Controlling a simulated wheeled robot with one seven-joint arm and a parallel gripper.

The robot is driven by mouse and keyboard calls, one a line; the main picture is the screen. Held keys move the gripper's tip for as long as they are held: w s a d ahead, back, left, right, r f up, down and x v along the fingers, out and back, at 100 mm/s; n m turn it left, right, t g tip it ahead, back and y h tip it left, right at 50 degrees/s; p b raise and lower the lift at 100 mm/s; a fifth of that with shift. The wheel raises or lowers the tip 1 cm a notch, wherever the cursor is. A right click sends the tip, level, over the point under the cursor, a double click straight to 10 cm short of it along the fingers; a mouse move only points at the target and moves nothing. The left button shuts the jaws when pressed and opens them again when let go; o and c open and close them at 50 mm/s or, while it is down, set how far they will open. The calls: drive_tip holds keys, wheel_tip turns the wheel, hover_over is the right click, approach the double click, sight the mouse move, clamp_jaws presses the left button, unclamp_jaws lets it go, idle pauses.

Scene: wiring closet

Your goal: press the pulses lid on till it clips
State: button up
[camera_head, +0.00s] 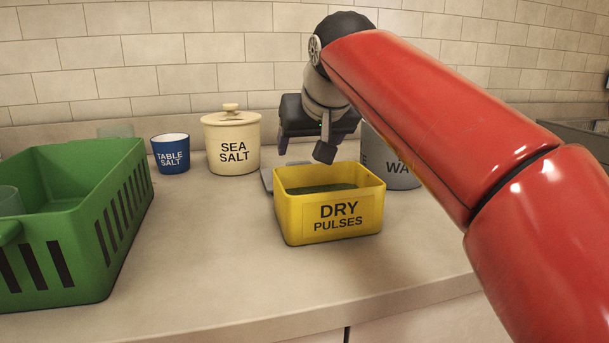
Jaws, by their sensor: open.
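The yellow box (310,222) labelled "DRY PULSES" stands upright on the counter, right of the middle of the view. Its top is open, and something dark green (318,188) shows inside, below the rim. I cannot make out a lid on the box. My gripper (304,149) is open, above and behind the box's back rim, with its fingers pointing down. I see nothing between the fingers. A flat grey piece (267,177) lies behind the box, mostly hidden by it; I cannot tell whether it is a lid.
A green slotted crate (122,218) stands at left. The blue "TABLE SALT" cup (171,155) and cream lidded "SEA SALT" jar (232,146) stand at the back. A grey container (400,177) is partly hidden behind my red arm. The counter (205,240) is clear between crate and box.

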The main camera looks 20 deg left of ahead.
sight(300, 163)
drive_tip(key=x, duration=0.7)
drive_tip(key=shift+a+f, duration=0.2)
drive_tip(key=c, duration=1.1)
drive_tip(key=shift+r, duration=0.1)
